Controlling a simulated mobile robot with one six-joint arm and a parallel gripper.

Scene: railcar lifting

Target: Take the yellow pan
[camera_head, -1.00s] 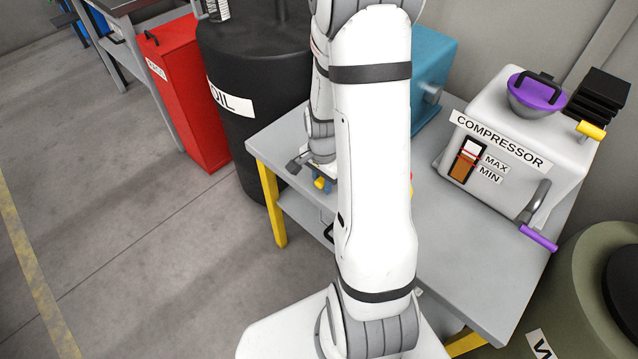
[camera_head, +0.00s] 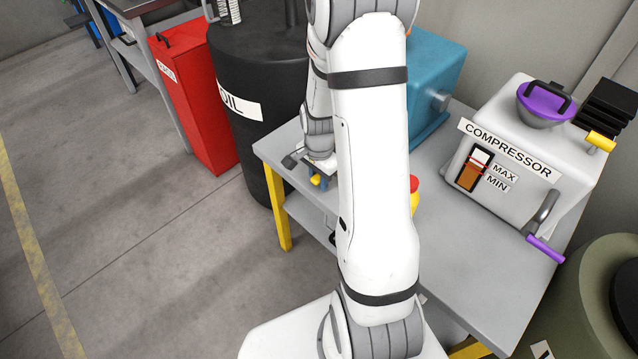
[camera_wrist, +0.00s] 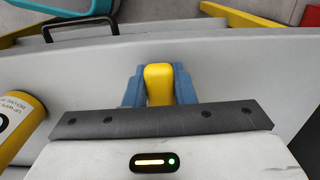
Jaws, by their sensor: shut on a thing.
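My gripper (camera_wrist: 158,86) shows in the wrist view with two blue fingers shut on a yellow part, which looks like the handle of the yellow pan (camera_wrist: 158,82). The rest of the pan is hidden from this view. In the head view the yellow part (camera_head: 316,180) shows small at my gripper, by the left side of the grey table (camera_head: 455,240). My arm covers much of this area, and I cannot tell whether the pan touches the table.
The white compressor (camera_head: 530,140) with a purple-lidded funnel stands on the table's right. A teal box (camera_head: 440,85) stands behind my arm. A yellow, red-topped object (camera_head: 414,185) is close right of my arm. A black oil barrel (camera_head: 262,70) and red cabinet (camera_head: 195,100) stand left. Left floor is clear.

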